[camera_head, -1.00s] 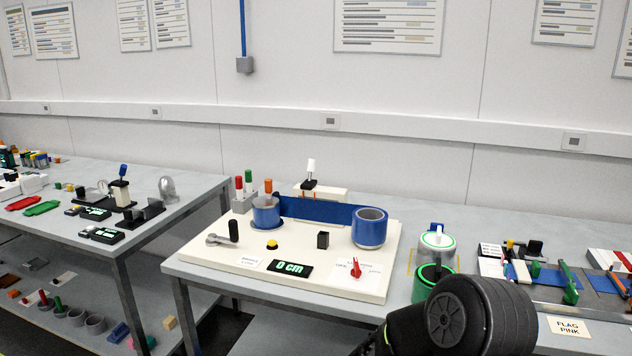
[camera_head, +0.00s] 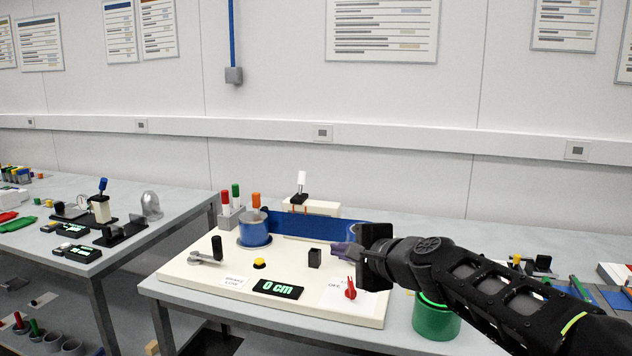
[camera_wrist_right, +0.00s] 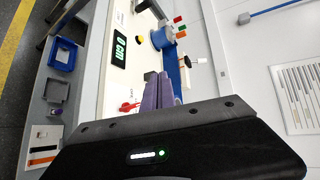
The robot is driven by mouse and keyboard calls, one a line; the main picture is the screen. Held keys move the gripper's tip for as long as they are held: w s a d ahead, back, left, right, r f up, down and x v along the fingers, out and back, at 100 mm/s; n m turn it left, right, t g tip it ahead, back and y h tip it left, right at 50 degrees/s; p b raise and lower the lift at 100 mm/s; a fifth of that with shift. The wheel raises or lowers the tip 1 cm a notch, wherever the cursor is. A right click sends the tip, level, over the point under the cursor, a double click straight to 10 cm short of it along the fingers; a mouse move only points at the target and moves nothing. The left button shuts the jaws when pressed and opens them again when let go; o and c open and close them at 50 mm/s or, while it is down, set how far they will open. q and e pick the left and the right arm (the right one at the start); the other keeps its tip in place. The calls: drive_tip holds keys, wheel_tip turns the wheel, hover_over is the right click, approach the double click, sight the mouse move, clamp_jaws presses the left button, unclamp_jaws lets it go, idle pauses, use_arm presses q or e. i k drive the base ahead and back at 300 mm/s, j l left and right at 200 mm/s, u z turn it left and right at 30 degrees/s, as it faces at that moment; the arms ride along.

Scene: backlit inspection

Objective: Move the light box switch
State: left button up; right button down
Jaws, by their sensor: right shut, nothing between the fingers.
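My right gripper (camera_head: 346,254) is shut and empty, held above the right part of a cream board (camera_head: 215,288). A red pointer knob (camera_head: 350,289) stands on the board below the fingers, beside a label reading "OFF"; the rest of the label is partly hidden. A small lever with a white handle (camera_head: 301,182) stands on a cream box (camera_head: 322,207) behind the board. I cannot tell which is the light box switch. In the right wrist view, the purple-grey fingers (camera_wrist_right: 160,92) are together, with the red knob (camera_wrist_right: 127,106) beside them, apparently not touching. My left gripper is not in view.
A blue band (camera_head: 305,226) runs from a blue drum (camera_head: 255,231) to another drum behind my gripper. A "0 cm" display (camera_head: 278,289), a yellow button (camera_head: 260,263) and a black post (camera_head: 315,258) are on the board. A green cylinder (camera_head: 435,322) stands close under my right forearm.

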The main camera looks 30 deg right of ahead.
sight(302, 175)
drive_tip(key=i+l, duration=1)
drive_tip(key=l, duration=0.1)
